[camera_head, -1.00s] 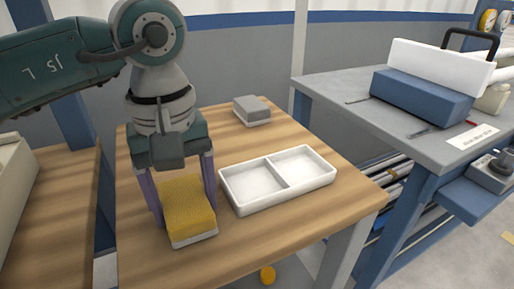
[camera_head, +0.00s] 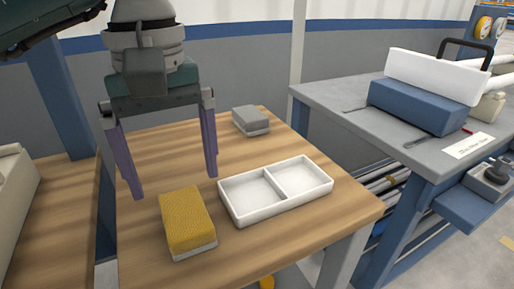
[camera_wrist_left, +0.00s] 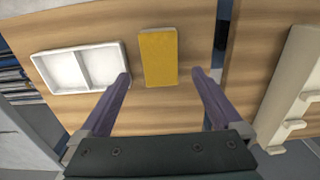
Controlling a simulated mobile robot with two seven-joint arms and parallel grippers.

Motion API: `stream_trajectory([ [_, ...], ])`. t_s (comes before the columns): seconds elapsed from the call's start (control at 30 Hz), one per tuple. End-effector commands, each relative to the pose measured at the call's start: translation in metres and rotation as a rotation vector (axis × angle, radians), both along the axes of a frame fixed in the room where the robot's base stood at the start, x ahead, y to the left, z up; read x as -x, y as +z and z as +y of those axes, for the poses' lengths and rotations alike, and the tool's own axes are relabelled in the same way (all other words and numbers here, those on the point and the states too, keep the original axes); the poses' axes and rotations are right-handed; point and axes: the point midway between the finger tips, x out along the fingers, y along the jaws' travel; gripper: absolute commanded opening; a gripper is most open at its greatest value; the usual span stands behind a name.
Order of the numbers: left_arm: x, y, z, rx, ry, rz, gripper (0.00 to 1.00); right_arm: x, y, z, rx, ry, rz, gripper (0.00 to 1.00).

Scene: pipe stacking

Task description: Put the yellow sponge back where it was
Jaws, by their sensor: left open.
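The yellow sponge (camera_head: 186,218), with a pale underside, lies flat on the wooden table (camera_head: 290,238), in front and to the left of the white tray. It also shows in the left wrist view (camera_wrist_left: 158,58), beyond the fingertips and between their lines. My left gripper (camera_head: 176,187) is open and empty, raised above and behind the sponge, with its purple fingers spread wide and apart from it. My left gripper's fingers also show in the left wrist view (camera_wrist_left: 161,78). My right gripper is in neither view.
A white tray with two empty compartments (camera_head: 276,190) stands right of the sponge. A grey block (camera_head: 251,120) lies at the table's back. A grey workbench (camera_head: 350,108) with a blue block (camera_head: 420,106) stands to the right. Bare wood lies in front of the tray.

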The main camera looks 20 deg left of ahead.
Motion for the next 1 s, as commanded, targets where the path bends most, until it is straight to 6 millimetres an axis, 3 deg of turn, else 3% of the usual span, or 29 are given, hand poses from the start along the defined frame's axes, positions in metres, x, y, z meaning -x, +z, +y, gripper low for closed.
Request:
stream_trajectory([
  [0.1, -0.001, 0.024, 0.0, 0.0, -0.001, -0.004, 1.0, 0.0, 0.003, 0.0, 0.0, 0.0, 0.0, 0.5],
  [0.3, 0.0, 0.042, 0.0, 0.0, 0.0, 0.0, 1.0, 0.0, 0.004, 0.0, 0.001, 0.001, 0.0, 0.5],
  [1.0, 0.0, 0.043, 0.0, 0.001, 0.0, 0.001, 1.0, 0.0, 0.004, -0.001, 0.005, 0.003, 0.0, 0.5],
])
